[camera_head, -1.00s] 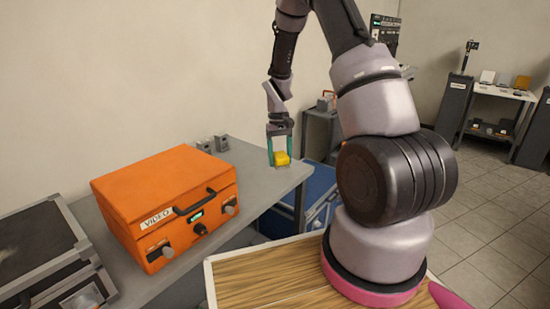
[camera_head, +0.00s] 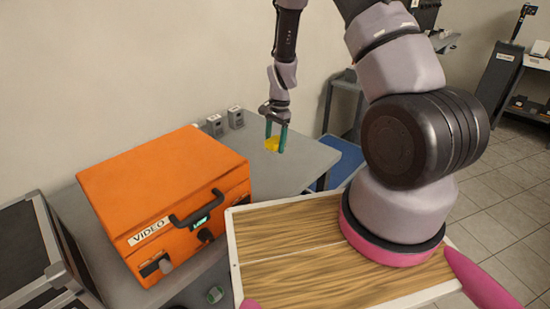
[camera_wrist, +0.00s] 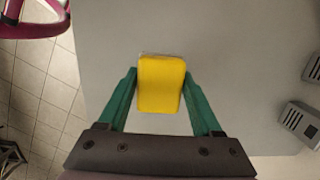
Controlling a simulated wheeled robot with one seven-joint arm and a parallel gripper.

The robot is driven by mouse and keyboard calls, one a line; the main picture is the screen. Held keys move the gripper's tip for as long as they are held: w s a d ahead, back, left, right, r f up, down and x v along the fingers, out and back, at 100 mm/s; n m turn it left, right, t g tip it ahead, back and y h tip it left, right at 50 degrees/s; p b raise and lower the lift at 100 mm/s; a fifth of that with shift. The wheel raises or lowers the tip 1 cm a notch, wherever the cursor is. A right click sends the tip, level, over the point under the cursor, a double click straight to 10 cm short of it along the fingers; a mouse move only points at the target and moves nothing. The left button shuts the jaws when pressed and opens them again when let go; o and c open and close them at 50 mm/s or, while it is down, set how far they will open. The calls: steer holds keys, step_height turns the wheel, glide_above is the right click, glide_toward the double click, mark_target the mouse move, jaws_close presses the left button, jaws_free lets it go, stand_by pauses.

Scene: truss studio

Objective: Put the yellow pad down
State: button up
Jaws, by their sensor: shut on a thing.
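The yellow pad (camera_wrist: 161,84) is a small rounded block held between the two green fingers of my gripper (camera_wrist: 161,86) in the wrist view. In the head view the pad (camera_head: 272,144) shows between the fingers of my gripper (camera_head: 276,142), over the grey table (camera_head: 300,162), near its right end. My gripper is shut on the pad. I cannot tell whether the pad touches the tabletop. Grey tabletop lies around the pad in the wrist view.
An orange case (camera_head: 165,195) marked VIDEO stands on the table to the left. Two small grey boxes (camera_head: 225,121) stand near the wall and also show at the right in the wrist view (camera_wrist: 298,122). Bare tabletop lies between them and the pad. A black case (camera_head: 30,255) is at far left.

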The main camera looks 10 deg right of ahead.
mark_target(274, 164)
step_height(274, 164, down, 6)
steer(key=shift+r, duration=0.15)
steer(key=shift+s+f, duration=0.1)
steer(key=shift+f, duration=0.1)
